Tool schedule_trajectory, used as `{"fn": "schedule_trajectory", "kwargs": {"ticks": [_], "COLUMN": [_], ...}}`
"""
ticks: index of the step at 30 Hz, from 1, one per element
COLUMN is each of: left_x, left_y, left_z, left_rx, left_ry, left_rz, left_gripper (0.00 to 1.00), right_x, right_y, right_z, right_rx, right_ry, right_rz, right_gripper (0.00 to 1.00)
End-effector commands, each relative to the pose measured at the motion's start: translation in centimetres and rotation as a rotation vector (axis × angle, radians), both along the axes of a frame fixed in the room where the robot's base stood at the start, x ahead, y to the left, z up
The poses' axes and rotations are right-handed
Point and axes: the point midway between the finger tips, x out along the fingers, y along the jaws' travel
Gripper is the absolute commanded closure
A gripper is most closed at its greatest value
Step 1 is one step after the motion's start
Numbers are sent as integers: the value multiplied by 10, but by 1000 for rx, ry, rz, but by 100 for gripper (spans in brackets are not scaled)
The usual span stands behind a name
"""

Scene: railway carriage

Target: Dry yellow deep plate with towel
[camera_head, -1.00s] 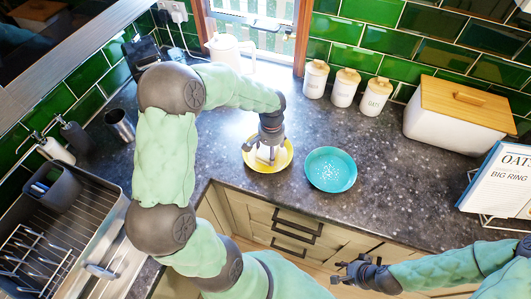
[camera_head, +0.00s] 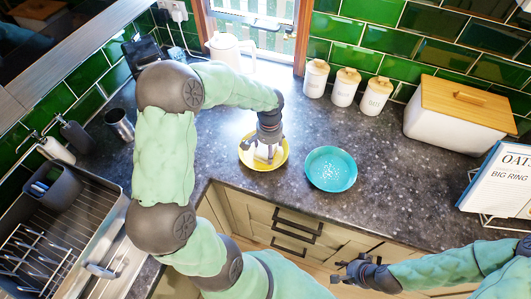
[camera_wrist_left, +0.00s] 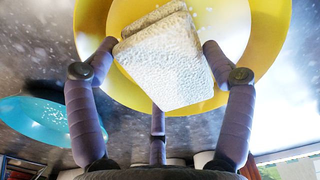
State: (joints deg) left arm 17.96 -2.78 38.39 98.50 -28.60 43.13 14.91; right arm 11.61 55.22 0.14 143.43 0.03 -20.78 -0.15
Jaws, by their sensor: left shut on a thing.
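The yellow deep plate (camera_head: 245,157) lies on the dark counter near its front edge, partly covered by my left gripper. My left gripper (camera_head: 265,152) points down into it, shut on a folded white towel (camera_head: 262,156). In the left wrist view, the towel (camera_wrist_left: 165,65) sits between the fingers (camera_wrist_left: 160,48) and lies over the middle of the yellow plate (camera_wrist_left: 88,22), hiding part of it. White specks show inside the plate near its upper right. My right gripper (camera_head: 343,271) is empty, its fingers apart, in front of the drawers.
A turquoise plate (camera_head: 331,169) with white specks lies close to the right of the yellow plate. Three white canisters (camera_head: 344,88), a bread box (camera_head: 458,115) and a book stand (camera_head: 497,185) stand behind and to the right. Counter between plates and bread box is clear.

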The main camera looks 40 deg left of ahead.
Motion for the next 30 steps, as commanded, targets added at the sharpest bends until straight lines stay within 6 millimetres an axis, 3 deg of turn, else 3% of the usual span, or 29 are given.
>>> {"fn": "schedule_trajectory", "kwargs": {"ticks": [7, 14, 30], "left_x": [5, 6, -3], "left_y": [-21, -29, 13], "left_z": [0, 0, 0], "left_rx": [0, 0, 0], "left_ry": [0, 1, 1], "left_rz": [-3, -1, 3], "left_gripper": [45, 45, 45], "right_x": [0, 0, 0], "right_y": [0, 0, 0], "right_z": [-3, -4, 0], "right_rx": [0, 0, 0], "right_ry": [0, 0, 0], "right_rz": [0, 0, 0], "right_gripper": [60, 60, 60]}}
